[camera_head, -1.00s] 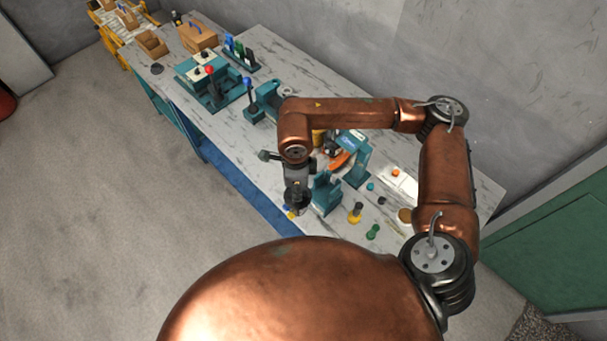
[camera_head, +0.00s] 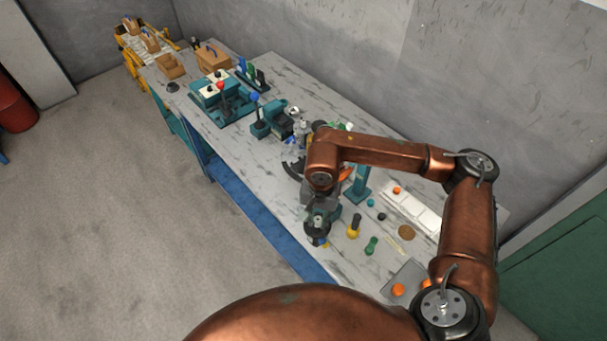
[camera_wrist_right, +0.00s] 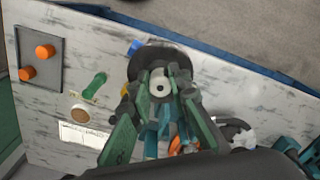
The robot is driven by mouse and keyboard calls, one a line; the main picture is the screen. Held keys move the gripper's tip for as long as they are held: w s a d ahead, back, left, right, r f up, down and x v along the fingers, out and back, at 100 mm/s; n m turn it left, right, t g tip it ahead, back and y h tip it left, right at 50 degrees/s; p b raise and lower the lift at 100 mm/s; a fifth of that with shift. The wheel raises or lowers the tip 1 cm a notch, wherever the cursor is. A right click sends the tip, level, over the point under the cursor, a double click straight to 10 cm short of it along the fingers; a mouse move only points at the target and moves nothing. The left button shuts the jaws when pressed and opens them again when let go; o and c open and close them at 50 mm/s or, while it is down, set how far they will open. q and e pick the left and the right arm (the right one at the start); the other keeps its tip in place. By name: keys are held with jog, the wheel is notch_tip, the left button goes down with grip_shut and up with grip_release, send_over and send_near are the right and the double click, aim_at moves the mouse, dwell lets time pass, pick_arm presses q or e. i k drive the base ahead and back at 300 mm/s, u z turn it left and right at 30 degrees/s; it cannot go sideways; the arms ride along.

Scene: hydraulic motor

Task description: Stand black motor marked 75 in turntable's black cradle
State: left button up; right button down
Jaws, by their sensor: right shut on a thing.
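My right gripper (camera_head: 317,224) hangs over the front edge of the bench and is shut on a dark round-ended thing, likely the black motor (camera_head: 317,237). In the right wrist view its fingers (camera_wrist_right: 160,98) close around this dark body, which has a pale holed disc on its near end. I cannot read a 75 on it. A dark curved rim (camera_head: 293,168), perhaps the turntable, shows behind my right arm. The black cradle is hidden or cannot be told apart. My left gripper is not in view.
Teal fixtures with levers (camera_head: 222,97) stand farther along the bench (camera_head: 245,165). A yellow-and-black knob (camera_head: 353,228), a green piece (camera_head: 371,246), a brown disc (camera_head: 407,232) and a white tray (camera_head: 412,208) lie to the right. A dark plate with orange knobs (camera_head: 398,290) is nearer.

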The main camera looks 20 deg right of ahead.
aim_at(301, 166)
jog(key=z, duration=0.05)
jog(key=k, duration=0.6)
jog(key=u, duration=0.7)
jog(key=i, duration=1.05)
jog(key=z, duration=0.5)
jog(key=i, duration=1.1)
jog(key=z, duration=0.75)
